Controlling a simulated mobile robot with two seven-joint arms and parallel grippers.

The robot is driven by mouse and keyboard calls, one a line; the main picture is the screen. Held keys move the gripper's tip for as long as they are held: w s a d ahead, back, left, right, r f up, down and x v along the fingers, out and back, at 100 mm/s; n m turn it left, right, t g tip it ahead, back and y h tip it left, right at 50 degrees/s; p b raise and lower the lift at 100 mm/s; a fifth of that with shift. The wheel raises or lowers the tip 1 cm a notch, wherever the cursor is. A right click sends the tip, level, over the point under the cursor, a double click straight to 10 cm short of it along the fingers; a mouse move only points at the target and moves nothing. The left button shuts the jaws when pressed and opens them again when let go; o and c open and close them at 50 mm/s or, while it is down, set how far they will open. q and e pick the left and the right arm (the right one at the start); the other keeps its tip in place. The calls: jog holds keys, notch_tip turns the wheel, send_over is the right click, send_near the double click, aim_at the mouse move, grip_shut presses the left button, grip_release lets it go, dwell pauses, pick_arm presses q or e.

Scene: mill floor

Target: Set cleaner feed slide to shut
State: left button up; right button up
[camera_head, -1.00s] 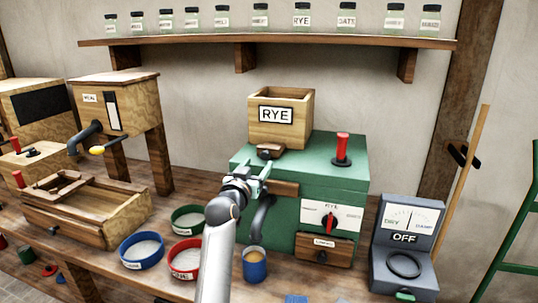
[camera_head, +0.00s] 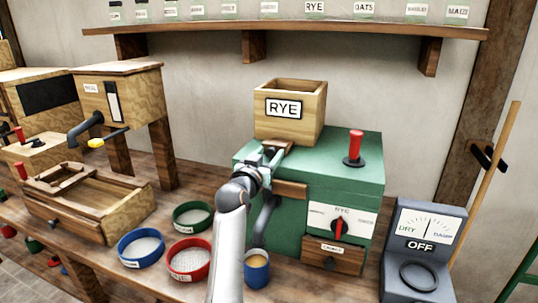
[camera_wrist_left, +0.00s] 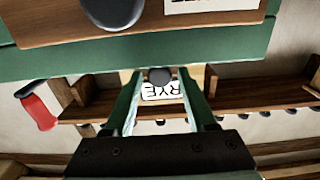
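The cleaner is a green box (camera_head: 350,185) with a wooden hopper (camera_head: 305,122) labelled RYE on top. Its feed slide (camera_head: 281,145) is a small wooden piece low at the hopper's front, partly hidden by my gripper. My left gripper (camera_head: 271,156) is right at the slide. In the left wrist view, which is upside down, its two fingers (camera_wrist_left: 163,92) stand apart. A dark round knob (camera_wrist_left: 160,76) shows between the fingertips, with gaps either side, in front of the RYE label. I cannot tell the slide's position. My right gripper is not in view.
A red-handled lever (camera_head: 355,147) stands on the cleaner's top, and a RYE dial (camera_head: 340,228) is on its front. A blue cup (camera_head: 257,271) and round sieves (camera_head: 189,257) sit below left. A grey meter reading OFF (camera_head: 421,235) stands at right.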

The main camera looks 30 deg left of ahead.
pick_arm(q)
grip_shut()
dwell(1.1)
